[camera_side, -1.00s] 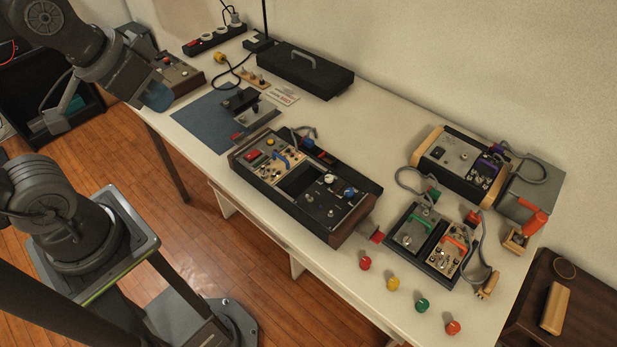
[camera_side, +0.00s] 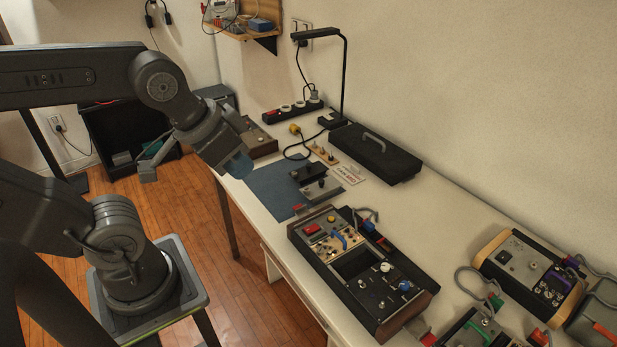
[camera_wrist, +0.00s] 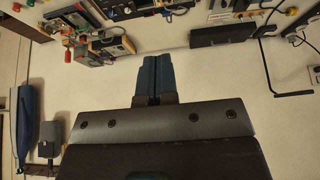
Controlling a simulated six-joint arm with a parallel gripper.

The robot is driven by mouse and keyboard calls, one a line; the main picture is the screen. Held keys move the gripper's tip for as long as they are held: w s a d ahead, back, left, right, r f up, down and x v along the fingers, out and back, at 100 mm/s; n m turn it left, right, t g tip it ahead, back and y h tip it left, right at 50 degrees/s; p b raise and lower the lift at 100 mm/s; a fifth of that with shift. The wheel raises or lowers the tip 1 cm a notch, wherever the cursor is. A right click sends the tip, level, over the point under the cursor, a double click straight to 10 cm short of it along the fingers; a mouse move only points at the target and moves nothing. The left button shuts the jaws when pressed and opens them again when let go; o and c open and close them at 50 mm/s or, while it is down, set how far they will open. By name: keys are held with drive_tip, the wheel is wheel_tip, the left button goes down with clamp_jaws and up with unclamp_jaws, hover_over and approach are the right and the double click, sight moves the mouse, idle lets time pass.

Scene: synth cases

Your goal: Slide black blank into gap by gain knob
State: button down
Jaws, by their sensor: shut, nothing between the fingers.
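The wood-sided console (camera_side: 388,318) stands on the table in the side view. Its dark open gap (camera_side: 354,262) lies between a tan module with a blue cable and a black panel with a white knob (camera_side: 385,267) and a blue knob; which is the gain knob I cannot read. A black piece (camera_side: 308,173), which looks like the blank, lies on the blue mat (camera_side: 265,186) beside a grey module (camera_side: 322,189). My gripper (camera_side: 240,166) is shut and empty, above and left of the black piece. Its blue fingers (camera_wrist: 153,78) are together in the wrist view.
A black case (camera_side: 375,152), a lamp (camera_side: 344,80) and a power strip (camera_side: 292,109) stand at the back. A small box (camera_side: 262,143) is just behind my gripper. Cabled units, including a wood-ended one (camera_side: 528,270), fill the right.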

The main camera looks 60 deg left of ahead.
idle(0.3)
drive_tip(key=c, duration=0.9)
unclamp_jaws()
drive_tip(key=shift+c, duration=0.2)
